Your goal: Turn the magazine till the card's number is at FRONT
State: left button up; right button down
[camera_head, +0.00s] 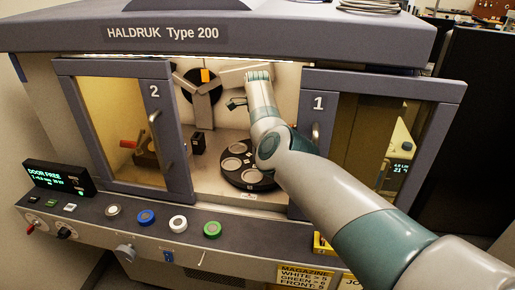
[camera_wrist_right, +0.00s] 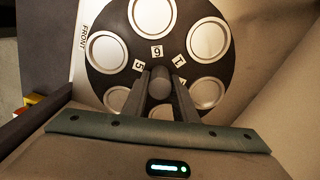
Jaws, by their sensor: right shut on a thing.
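The magazine (camera_wrist_right: 122,80) is a black disc with several round silver pockets and white number tags around its centre. In the right wrist view, tag 5 (camera_wrist_right: 139,66) lies in line with the FRONT mark (camera_wrist_right: 83,38); tags 6 (camera_wrist_right: 157,52) and 1 (camera_wrist_right: 179,61) follow to its right. My right gripper (camera_wrist_right: 160,76) is shut on the grey centre knob (camera_wrist_right: 158,86). Its fingers hide the nearer tags. In the head view the magazine (camera_head: 232,172) is partly behind my right arm. The yellow card (camera_head: 304,279) lists MAGAZINE, WHITE, GREEN and FRONT; its FRONT digit looks like 5 but is small. My left gripper is out of view.
The cabinet's doors 2 (camera_head: 178,135) and 1 (camera_head: 308,140) frame the opening where my arm reaches in. A black round part on a stand (camera_head: 202,88) is behind the magazine. A display (camera_head: 58,177) reads DOOR FREE. Coloured buttons line the front ledge (camera_head: 255,240).

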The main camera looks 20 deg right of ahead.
jog(key=c, duration=1.4)
grip_release()
jog(key=shift+c, duration=0.2)
notch_tip(320, 180, up, 6)
jog(key=shift+r+b, duration=0.15)
jog(key=shift+b, duration=0.95)
jog(key=shift+r, duration=0.65)
